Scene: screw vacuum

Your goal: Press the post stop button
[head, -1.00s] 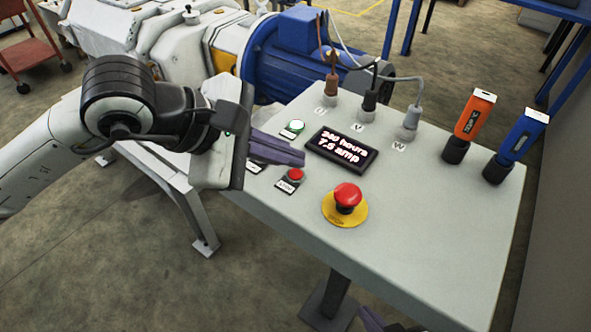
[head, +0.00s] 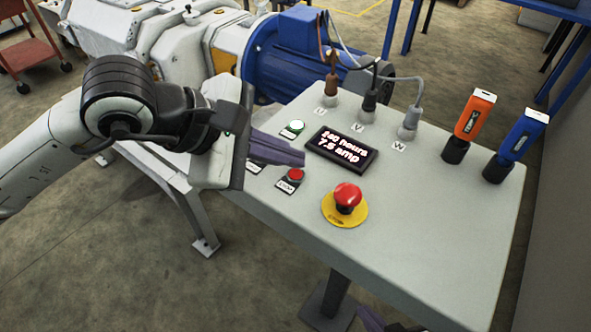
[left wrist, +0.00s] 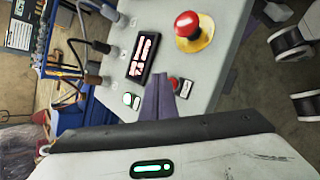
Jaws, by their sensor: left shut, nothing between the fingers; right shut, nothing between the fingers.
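A small red push button (head: 296,174) with a white label sits on the grey sloping panel (head: 430,215). It also shows in the left wrist view (left wrist: 175,84), just right of my fingertips. A larger red mushroom button (head: 347,194) on a yellow disc is to its right. My left gripper (head: 303,158) is shut and empty, its purple fingers reaching over the panel beside and just above the small red button in the head view. I cannot tell whether they touch anything. My right gripper (head: 368,318) is shut, with only a purple piece showing at the bottom edge.
A lit green button (head: 295,127) and a dark display (head: 342,151) lie close to my left fingers. Three cable plugs (head: 369,100) stand along the far edge. An orange (head: 473,116) and a blue (head: 520,143) handled switch stand at right. The panel's near right area is clear.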

